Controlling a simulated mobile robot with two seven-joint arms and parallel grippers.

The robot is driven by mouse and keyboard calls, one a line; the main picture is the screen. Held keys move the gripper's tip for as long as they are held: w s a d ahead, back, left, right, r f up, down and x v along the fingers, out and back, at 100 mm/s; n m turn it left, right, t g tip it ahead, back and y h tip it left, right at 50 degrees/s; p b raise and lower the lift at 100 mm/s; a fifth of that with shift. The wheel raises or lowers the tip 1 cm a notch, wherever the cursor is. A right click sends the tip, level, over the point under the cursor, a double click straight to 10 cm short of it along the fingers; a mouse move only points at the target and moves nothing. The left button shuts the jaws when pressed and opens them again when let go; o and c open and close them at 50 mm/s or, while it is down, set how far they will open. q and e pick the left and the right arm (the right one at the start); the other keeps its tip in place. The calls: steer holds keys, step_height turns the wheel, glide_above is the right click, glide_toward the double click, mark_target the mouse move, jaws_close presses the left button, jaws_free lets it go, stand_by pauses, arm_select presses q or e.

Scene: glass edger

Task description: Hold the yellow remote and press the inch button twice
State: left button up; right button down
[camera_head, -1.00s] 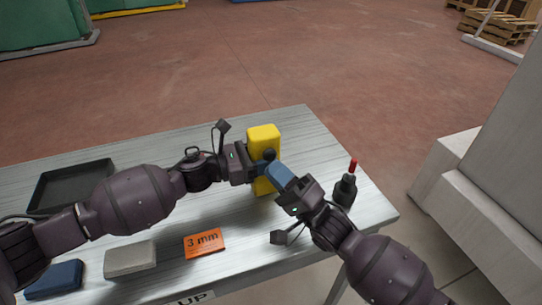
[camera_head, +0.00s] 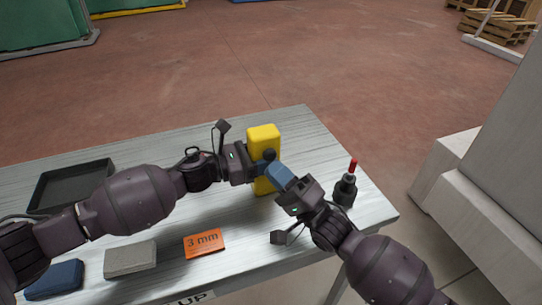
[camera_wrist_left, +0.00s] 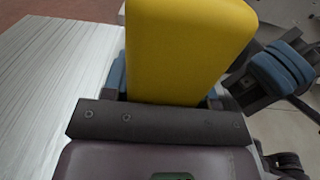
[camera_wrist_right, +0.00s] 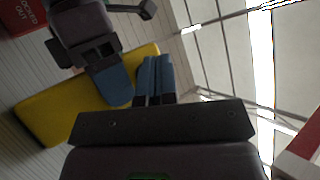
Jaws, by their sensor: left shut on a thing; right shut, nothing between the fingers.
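The yellow remote (camera_head: 263,142) stands upright above the right part of the metal table, held by my left gripper (camera_head: 262,160). It fills the middle of the left wrist view (camera_wrist_left: 185,50), between the blue fingers. My right gripper (camera_head: 272,170) is shut and empty, its blue fingertips close to the remote's near side. In the right wrist view the shut fingers (camera_wrist_right: 155,75) are beside the yellow remote (camera_wrist_right: 50,110) and my left finger. The inch button is not visible, and I cannot tell whether my right fingertips touch the remote.
An orange "3 mm" card (camera_head: 204,243), a grey block (camera_head: 130,258) and a blue block (camera_head: 54,279) lie along the table's front. A black tray (camera_head: 70,180) is at the left. A dark bottle with a red tip (camera_head: 345,188) stands near the right edge.

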steer(key=shift+w, duration=0.1)
stand_by(0.7)
steer(key=shift+w+a, duration=0.15)
steer(key=shift+w, duration=0.15)
steer(key=shift+w+a, duration=0.15)
steer(key=shift+w, duration=0.4)
stand_by(1.1)
steer(key=shift+s, duration=0.2)
steer(key=shift+s+d, duration=0.3)
steer(key=shift+s, duration=0.45)
steer(key=s, duration=0.1)
steer(key=s+d, duration=0.1)
steer(key=s, duration=0.2)
steer(key=shift+s+d, duration=0.25)
steer(key=shift+s, duration=0.15)
stand_by(1.9)
